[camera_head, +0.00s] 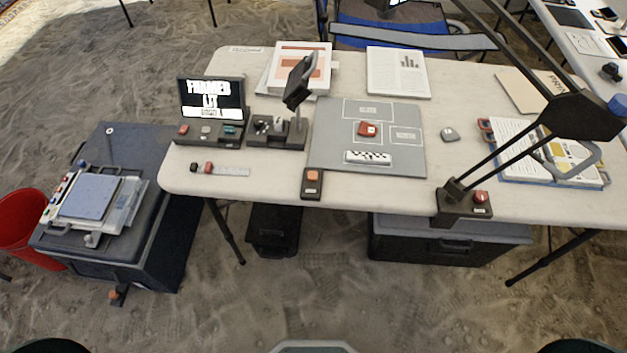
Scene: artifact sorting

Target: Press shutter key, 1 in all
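No key has a label I can read, so I cannot tell for certain which is the shutter key. A small dark box with an orange key (312,175) stands at the table's front edge, below the grey mat (320,150). A red button (481,196) sits on the lamp base at the right front. A console with a lit screen (211,98) at the left has a red, a pale and a teal key on its front. A reddish object (368,129) lies in a marked box on the mat, above a black-and-white scale bar (368,157). Neither gripper shows.
The table (270,185) also holds a dark stand with a tilted head (299,82), a jutting lamp arm (510,150), a clipboard (550,150), books (398,72) and a small grey object (449,134). A dark case (110,150) and red bin (22,215) stand left.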

